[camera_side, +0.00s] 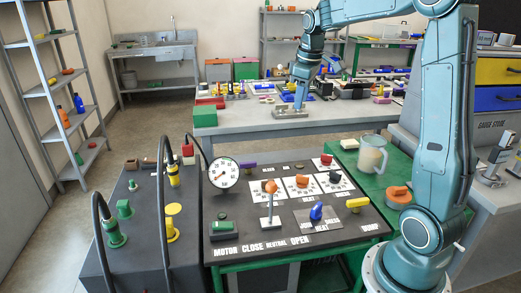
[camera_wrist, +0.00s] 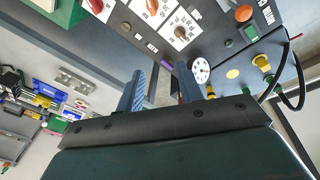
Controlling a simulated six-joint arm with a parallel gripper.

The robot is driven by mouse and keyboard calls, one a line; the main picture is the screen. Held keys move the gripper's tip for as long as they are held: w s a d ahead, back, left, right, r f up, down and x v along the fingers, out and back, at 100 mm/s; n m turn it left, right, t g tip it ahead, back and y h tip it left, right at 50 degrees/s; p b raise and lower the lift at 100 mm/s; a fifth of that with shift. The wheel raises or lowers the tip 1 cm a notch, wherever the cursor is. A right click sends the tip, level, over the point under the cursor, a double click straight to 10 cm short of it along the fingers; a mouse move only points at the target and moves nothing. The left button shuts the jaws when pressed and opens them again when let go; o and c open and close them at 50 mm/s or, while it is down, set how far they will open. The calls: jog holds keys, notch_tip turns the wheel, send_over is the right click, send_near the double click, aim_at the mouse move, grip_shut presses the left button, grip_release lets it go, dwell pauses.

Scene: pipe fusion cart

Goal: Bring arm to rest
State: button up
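My gripper (camera_side: 299,101) hangs pointing down at the far side of the control panel, in front of or over the grey workbench; its exact height above the bench is hard to tell. In the wrist view my gripper (camera_wrist: 160,76) shows two blue fingers spread apart with nothing between them. My arm arches from its base at the lower right up and over to the left. The control panel (camera_side: 293,250) carries a round gauge (camera_side: 223,173), an orange-knobbed lever (camera_side: 270,205) and a blue knob (camera_side: 317,212). The panel also shows upside down in the wrist view (camera_wrist: 215,50).
The grey bench (camera_side: 240,134) behind holds bins, tools and a metal plate. A clear jug (camera_side: 371,155) and an orange-topped part (camera_side: 398,195) stand on a green surface at right. Hoses arch over a dark cabinet (camera_side: 140,240) at left. Open floor lies beyond it.

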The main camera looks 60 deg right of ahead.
jog(key=s+a+r+m+t, duration=0.1)
jog(key=s+a, duration=0.5)
jog(key=a, duration=0.3)
jog(key=s+a+r+t, duration=0.2)
jog(key=s+a, duration=0.5)
jog(key=a, duration=0.3)
jog(key=s+a+f+y, duration=0.1)
jog(key=s+a+f, duration=0.2)
jog(key=s, duration=0.3)
jog(key=shift+s+a+f+m+t, duration=0.3)
jog(key=shift+s+a+f+m, duration=0.05)
jog(key=shift+s+m, duration=0.05)
